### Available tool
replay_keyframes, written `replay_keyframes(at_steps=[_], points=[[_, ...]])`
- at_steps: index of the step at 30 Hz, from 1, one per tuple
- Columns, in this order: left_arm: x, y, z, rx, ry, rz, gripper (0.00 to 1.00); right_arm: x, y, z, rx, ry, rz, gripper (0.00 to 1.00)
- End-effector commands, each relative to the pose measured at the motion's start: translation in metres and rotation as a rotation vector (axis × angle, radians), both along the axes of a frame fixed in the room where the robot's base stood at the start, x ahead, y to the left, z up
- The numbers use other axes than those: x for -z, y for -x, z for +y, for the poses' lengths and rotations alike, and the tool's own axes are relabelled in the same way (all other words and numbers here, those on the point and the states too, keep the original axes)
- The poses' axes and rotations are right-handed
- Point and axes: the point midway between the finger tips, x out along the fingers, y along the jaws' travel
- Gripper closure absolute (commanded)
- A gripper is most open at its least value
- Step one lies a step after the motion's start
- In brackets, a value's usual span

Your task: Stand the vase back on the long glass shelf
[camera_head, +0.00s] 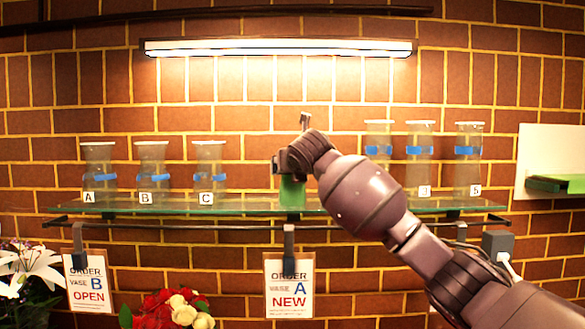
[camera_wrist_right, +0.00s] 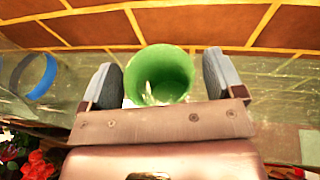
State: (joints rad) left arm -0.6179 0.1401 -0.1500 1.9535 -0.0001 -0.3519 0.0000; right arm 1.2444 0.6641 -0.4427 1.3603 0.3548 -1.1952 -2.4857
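A green vase (camera_head: 292,191) stands upright on the long glass shelf (camera_head: 240,206), near its middle; my right gripper hides its upper part in the head view. In the right wrist view the vase's round green mouth (camera_wrist_right: 160,72) lies between the two fingers, with something pale inside it. My right gripper (camera_head: 290,166) is over the vase, its arm coming in from the right. Its fingers (camera_wrist_right: 162,80) are spread on either side of the vase, with a narrow gap visible on the right side. My left gripper is not in view.
Clear vases with blue bands, labelled A (camera_head: 98,170), B (camera_head: 152,170) and C (camera_head: 209,170), stand left on the shelf. Several more (camera_head: 468,160) stand right, partly behind my arm. Order cards (camera_head: 289,288) hang below. Red and white flowers (camera_head: 170,308) are lower left.

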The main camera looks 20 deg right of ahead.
Motion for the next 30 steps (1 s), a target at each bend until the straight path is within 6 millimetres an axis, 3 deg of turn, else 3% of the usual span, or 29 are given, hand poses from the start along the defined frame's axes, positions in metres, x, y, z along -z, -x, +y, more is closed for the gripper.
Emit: replay_keyframes(at_steps=[6, 10, 24, 30], points=[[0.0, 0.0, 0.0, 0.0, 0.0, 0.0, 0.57, -0.004, 0.0, 0.0, 0.0, 0.0, -0.001, 0.13], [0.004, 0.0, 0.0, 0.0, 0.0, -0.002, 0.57, -0.006, 0.012, 0.001, -0.001, 0.0, -0.003, 0.13], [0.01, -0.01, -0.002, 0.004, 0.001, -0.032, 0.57, -0.03, 0.09, 0.007, -0.002, 0.002, -0.003, 0.13], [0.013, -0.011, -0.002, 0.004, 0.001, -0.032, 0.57, -0.036, 0.109, 0.009, 0.0, 0.001, -0.001, 0.13]])
